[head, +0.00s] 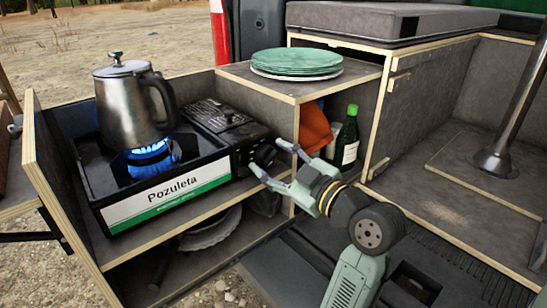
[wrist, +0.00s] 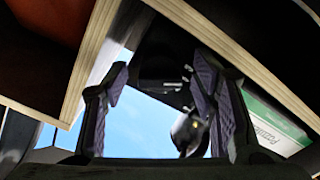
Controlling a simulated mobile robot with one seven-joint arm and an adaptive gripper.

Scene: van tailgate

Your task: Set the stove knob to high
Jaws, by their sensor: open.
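The camping stove (head: 160,190) stands on the shelf at the left in the head view, with a lit blue flame under a steel kettle (head: 130,105). Its black knob (head: 264,154) sits at the right end of the stove front. My gripper (head: 267,157) is open, with its fingertips close to the knob, one above and one below it in the picture. I cannot tell whether they touch it. In the wrist view both fingers of my gripper (wrist: 162,90) are apart. A dark rounded shape, perhaps the knob, shows near the right finger. The knob's setting cannot be read.
Green plates (head: 297,63) are stacked on the cabinet top. A dark bottle (head: 347,138) and an orange cloth (head: 314,128) stand in the compartment right of the knob. Wooden shelf edges (head: 185,212) run close below and beside my gripper. The floor at the right is clear.

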